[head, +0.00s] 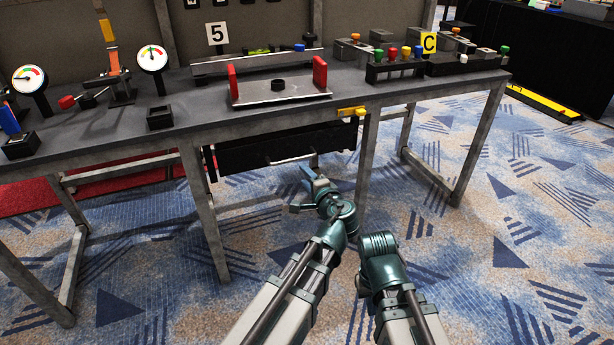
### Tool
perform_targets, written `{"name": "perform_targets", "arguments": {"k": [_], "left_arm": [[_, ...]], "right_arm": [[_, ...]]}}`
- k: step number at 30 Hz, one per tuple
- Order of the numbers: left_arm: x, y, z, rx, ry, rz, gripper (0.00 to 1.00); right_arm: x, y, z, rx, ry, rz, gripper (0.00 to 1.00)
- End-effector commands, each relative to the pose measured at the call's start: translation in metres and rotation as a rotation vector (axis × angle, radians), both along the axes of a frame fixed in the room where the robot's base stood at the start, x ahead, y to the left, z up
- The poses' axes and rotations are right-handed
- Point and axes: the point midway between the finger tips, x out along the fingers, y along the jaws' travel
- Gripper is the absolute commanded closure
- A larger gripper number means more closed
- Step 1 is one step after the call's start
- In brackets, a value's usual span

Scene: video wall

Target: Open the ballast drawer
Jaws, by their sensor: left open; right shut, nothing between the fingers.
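The black drawer (262,150) hangs under the front of the grey workbench (130,135), between two of its legs. A thin bar runs along the lower part of its front. The drawer looks closed, though its depth is hard to judge. My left gripper (303,190) is open and empty, below and in front of the drawer's right half, apparently apart from it. My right arm shows at the lower middle, bent at a teal joint. Its gripper is out of sight.
A yellow fitting (351,112) sits at the bench edge, above the drawer's right end. A tray with red end blocks (319,73) stands on the bench above the drawer. A bench leg (368,160) stands right of my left gripper. The carpet in front is clear.

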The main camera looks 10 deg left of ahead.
Motion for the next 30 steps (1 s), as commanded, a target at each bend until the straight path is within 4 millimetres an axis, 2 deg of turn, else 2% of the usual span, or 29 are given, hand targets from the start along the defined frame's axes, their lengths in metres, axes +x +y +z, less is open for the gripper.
{"name": "perform_targets", "arguments": {"k": [7, 11, 24, 30], "left_arm": [[0.003, 0.000, -0.001, 0.013, -0.005, -0.007, 0.53], [0.013, 0.007, -0.005, 0.012, -0.004, -0.004, 0.53], [0.084, 0.053, -0.023, 0.009, -0.005, -0.004, 0.53], [0.105, 0.068, -0.028, 0.010, -0.004, -0.004, 0.53]], "right_arm": [[0.000, 0.000, -0.004, 0.000, 0.000, 0.000, 1.00], [0.000, 0.000, -0.007, 0.000, 0.000, -0.001, 1.00], [0.000, 0.000, -0.025, 0.000, 0.000, -0.004, 1.00], [0.000, 0.000, -0.030, 0.000, -0.001, -0.004, 1.00]]}}
